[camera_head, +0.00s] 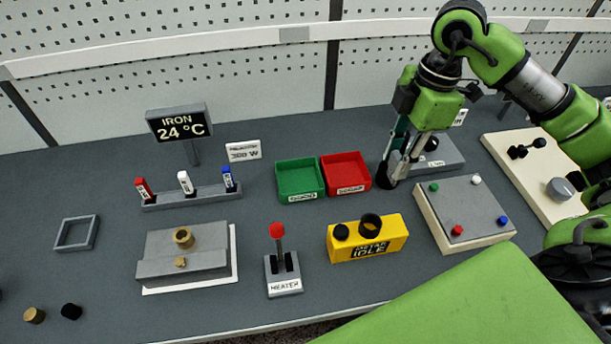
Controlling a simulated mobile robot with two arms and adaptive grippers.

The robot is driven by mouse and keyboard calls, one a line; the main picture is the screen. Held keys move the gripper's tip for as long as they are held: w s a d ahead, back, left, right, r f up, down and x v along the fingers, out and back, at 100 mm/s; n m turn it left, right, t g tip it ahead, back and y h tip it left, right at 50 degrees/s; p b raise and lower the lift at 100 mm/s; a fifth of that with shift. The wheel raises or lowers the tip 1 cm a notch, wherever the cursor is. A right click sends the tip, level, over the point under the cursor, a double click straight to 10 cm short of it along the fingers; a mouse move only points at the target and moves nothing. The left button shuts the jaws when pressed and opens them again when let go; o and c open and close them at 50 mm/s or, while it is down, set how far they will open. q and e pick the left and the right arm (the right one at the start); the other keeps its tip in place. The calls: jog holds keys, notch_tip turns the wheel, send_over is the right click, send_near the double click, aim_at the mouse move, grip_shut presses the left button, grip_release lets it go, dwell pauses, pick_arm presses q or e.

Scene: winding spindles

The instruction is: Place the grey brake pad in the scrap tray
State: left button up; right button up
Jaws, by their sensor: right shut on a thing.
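My right gripper (393,176) points down at the right of the trays and is shut on a small dark grey piece, which I take to be the grey brake pad (384,178). The fingers hide much of it. The red tray (346,188), whose small label seems to read scrap, lies just left of the gripper and looks empty. A matching green tray (299,196) adjoins it on the left and also looks empty. My left gripper is out of view.
A grey block with a black knob (438,156) stands close behind the gripper. A yellow box (367,250) is in front of the trays, and a panel with coloured buttons (464,240) is at right. A red-knobbed heater lever (278,231) stands nearer the front.

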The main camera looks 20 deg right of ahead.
jog(key=w+f+p, duration=0.2)
jog(key=w+f, duration=0.2)
jog(key=w+a+f+p, duration=0.1)
jog(key=w+f+p, duration=0.2)
jog(key=w+f, duration=0.1)
jog(key=w+a+f+p, duration=0.1)
jog(key=w+f+p, duration=0.1)
jog(key=w+f, duration=0.2)
jog(key=shift+w+f, duration=0.25)
jog(key=shift+w, duration=0.65)
jog(key=shift+d+f, duration=0.1)
jog(key=shift+f, duration=0.2)
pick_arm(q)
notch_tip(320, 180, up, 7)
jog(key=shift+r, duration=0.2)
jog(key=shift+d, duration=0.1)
pick_arm(e)
jog(key=shift+f, duration=0.2)
jog(key=o, duration=1)
jog(key=shift+c, duration=0.2)
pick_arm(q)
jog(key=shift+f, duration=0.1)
